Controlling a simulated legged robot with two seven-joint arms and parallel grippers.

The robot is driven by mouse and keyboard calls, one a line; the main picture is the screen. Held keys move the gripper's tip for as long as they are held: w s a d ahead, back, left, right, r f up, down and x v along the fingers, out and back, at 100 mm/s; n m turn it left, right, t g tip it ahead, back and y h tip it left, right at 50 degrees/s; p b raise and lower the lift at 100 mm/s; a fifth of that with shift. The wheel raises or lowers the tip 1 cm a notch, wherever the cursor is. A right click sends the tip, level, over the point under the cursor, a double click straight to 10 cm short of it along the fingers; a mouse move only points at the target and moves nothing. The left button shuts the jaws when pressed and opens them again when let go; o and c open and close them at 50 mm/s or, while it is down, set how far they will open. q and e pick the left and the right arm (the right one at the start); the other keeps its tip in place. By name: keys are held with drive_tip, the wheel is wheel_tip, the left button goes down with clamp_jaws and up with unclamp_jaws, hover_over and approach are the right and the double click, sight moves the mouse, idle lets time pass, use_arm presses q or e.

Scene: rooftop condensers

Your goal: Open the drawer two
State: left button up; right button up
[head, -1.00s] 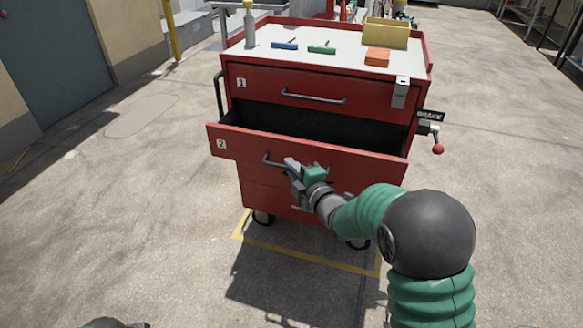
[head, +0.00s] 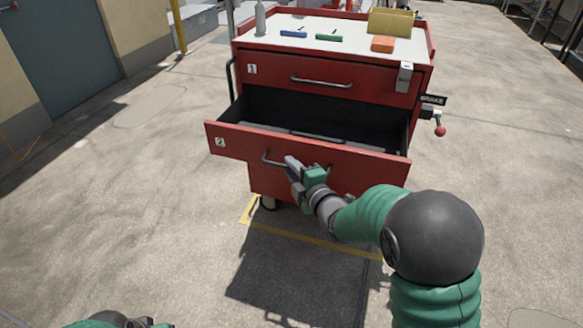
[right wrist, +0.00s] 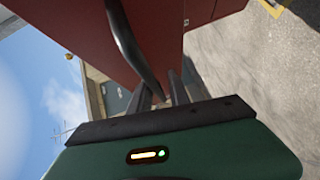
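Drawer two (head: 362,169) of the red tool cart is pulled well out, and dark grey contents show inside it. Its front carries a "2" label at the left and a grey bar handle (head: 266,159). My right gripper (head: 293,166) is at this handle, near its middle. In the right wrist view the handle (right wrist: 126,45) runs down between the fingers (right wrist: 162,96), which look closed on it. My left gripper (head: 137,323) shows only in part at the bottom left edge; its fingers cannot be made out.
Drawer one (head: 380,88) above is shut. A grey latch (head: 404,77) hangs at its right, and a brake lever (head: 439,125) sticks out of the cart's right side. The cart top (head: 350,28) holds a bottle, small tools and boxes. Concrete floor around is clear.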

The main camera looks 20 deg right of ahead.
drive_tip(key=shift+o, duration=0.5)
drive_tip(key=shift+r, duration=0.15)
drive_tip(key=shift+s+r, duration=0.1)
drive_tip(key=shift+s, duration=0.1)
drive_tip(key=b+v, duration=0.9)
drive_tip(key=v, duration=0.7)
drive_tip(key=shift+s+d, duration=0.2)
drive_tip(key=shift+d, duration=0.05)
